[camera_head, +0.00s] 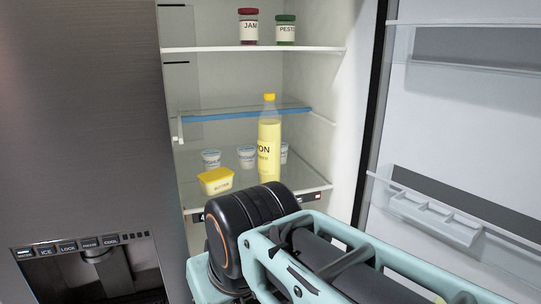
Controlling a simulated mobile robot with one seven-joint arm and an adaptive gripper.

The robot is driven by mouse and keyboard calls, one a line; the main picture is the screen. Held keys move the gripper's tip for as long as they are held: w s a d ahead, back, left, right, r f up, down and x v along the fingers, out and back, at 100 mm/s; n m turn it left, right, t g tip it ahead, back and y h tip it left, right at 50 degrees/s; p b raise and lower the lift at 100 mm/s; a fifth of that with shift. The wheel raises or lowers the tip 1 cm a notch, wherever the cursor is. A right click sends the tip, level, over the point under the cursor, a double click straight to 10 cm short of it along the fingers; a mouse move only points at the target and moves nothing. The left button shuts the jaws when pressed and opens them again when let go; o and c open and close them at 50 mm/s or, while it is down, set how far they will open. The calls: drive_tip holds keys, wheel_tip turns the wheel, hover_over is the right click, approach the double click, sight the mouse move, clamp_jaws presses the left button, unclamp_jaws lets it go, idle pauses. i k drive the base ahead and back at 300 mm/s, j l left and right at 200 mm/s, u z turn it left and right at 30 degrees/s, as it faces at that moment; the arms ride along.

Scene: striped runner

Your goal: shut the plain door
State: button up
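The plain door (465,115) stands open at the right, showing its white inner face with clear shelves. Its dark edge runs down beside the fridge opening. The other fridge door (85,130), dark grey with a dispenser, is at the left and looks shut. My arm reaches in from the bottom right, in front of the lower part of the fridge opening and the foot of the plain door. I cannot see my gripper or its fingers in this view.
Inside the fridge are a yellow bottle (269,145), a butter tub (216,181), several small cups, a jam jar (248,28) and a pesto jar (286,30). A door shelf (440,215) with an egg holder juts from the plain door.

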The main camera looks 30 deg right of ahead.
sight(458, 127)
drive_tip(key=k+l+u, duration=0.75)
drive_tip(key=k+l, duration=0.2)
drive_tip(key=k+l+u, duration=0.25)
drive_tip(key=k+l, duration=0.2)
drive_tip(key=k, duration=0.2)
